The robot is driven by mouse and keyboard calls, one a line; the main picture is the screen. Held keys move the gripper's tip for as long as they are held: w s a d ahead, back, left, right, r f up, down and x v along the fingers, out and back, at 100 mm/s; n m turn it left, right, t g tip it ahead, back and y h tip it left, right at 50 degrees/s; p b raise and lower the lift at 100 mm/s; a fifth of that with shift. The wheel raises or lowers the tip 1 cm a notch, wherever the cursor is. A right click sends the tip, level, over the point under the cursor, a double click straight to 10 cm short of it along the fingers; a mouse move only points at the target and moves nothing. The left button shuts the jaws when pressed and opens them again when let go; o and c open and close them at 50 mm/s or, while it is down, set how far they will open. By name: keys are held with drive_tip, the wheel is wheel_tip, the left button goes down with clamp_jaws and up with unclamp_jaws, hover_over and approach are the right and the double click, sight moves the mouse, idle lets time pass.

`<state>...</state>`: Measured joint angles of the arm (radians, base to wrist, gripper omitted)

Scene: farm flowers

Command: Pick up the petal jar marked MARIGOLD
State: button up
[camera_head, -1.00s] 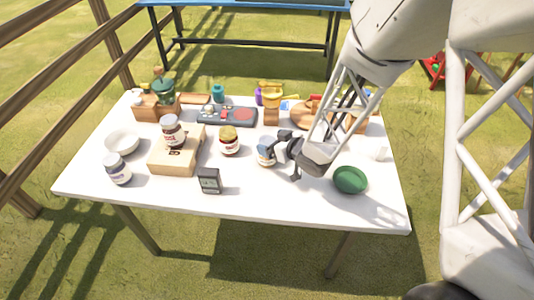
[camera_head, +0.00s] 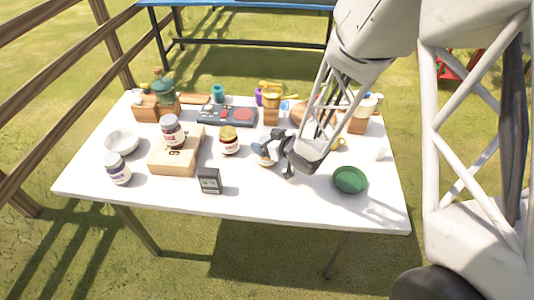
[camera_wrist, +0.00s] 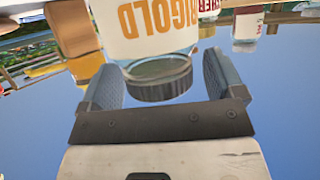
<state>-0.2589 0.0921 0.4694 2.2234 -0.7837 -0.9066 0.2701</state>
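The MARIGOLD jar shows large in the wrist view (camera_wrist: 150,25), with orange letters ending in "IGOLD" on a white label and a dark ribbed lid. In the head view the jar (camera_head: 262,161) stands on the white table, partly hidden by my gripper. My gripper (camera_head: 277,155) is close to it at the jar's upper right. In the wrist view my gripper (camera_wrist: 164,85) has its two grey fingers spread on either side of the lid. A gap shows at the right finger; contact at the left finger is unclear.
A red-labelled jar (camera_head: 229,141) stands left of the marigold jar. Another jar (camera_head: 172,131) sits on a wooden box (camera_head: 172,164), and one (camera_head: 117,170) stands at the left front. A small display (camera_head: 209,181) and a green bowl (camera_head: 350,180) are at the front.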

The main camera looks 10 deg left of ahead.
drive_tip(key=c, duration=1.3)
drive_tip(key=shift+r, duration=0.1)
drive_tip(key=shift+r, duration=1)
drive_tip(key=shift+s+d+r, duration=0.15)
drive_tip(key=shift+s+r, duration=0.15)
drive_tip(key=shift+r, duration=0.45)
drive_tip(key=s+d, duration=0.2)
drive_tip(key=s, duration=0.2)
drive_tip(key=s+d+r, duration=0.1)
drive_tip(key=s+d, duration=0.1)
drive_tip(key=s, duration=0.3)
drive_tip(key=s+d, duration=0.2)
drive_tip(key=s, duration=0.3)
drive_tip(key=shift+r, duration=0.15)
